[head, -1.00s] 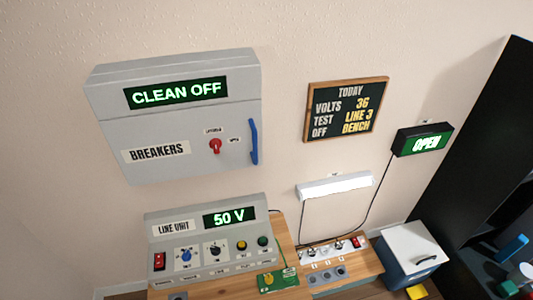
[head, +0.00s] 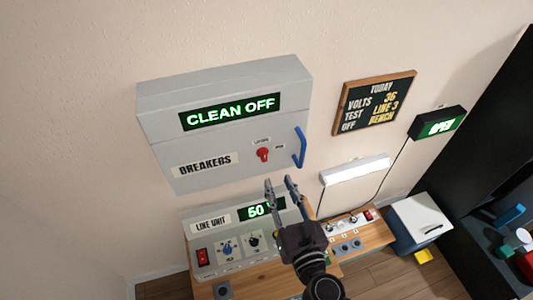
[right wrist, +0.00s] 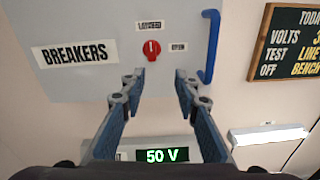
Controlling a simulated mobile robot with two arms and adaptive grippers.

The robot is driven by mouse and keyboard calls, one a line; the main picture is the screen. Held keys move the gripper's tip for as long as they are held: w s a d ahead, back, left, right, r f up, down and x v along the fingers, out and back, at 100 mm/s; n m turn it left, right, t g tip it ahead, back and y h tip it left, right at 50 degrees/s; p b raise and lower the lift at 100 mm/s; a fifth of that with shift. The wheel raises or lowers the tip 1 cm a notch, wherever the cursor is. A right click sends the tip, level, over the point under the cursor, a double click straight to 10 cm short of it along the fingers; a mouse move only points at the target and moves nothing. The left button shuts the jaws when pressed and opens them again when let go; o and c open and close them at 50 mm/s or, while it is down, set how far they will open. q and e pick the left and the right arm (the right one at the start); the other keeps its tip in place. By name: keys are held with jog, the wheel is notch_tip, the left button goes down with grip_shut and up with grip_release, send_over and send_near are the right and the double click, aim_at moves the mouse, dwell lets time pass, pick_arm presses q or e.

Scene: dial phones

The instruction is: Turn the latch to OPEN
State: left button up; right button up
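The red latch (head: 263,154) is a small round knob on the door of the grey breaker box (head: 160,150). In the right wrist view the red latch (right wrist: 152,50) has its white mark upright, toward the upper label, LATCHED; the OPEN label (right wrist: 178,47) is to its right. A blue handle (head: 300,148) stands at the door's right edge. My right gripper (head: 279,182) is open and empty, just below the latch and apart from it. In the right wrist view its fingers (right wrist: 165,78) are spread wide below the latch. My left gripper is not in view.
The line unit (head: 210,222), reading 50 V, stands below the box, partly hidden by my right gripper. A chalkboard (head: 372,102), a white lamp (head: 355,170) and a green OPEN sign (head: 437,123) are on the wall to the right. The wall around the box is clear.

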aim_at(265, 158)
jog(key=shift+n+y, duration=0.4)
jog(key=shift+n, duration=0.4)
jog(key=w+a, duration=0.1)
jog(key=w, duration=0.1)
jog(key=w+a+r+p, duration=0.1)
jog(key=w, duration=0.1)
jog(key=w+a+r+p, duration=0.1)
jog(key=w, duration=0.1)
jog(key=shift+w+a+r, duration=0.1)
jog(key=shift+r, duration=0.05)
jog(key=shift+w+a, duration=0.15)
jog(key=shift+w, duration=0.35)
jog(key=shift+s, duration=0.1)
grip_shut()
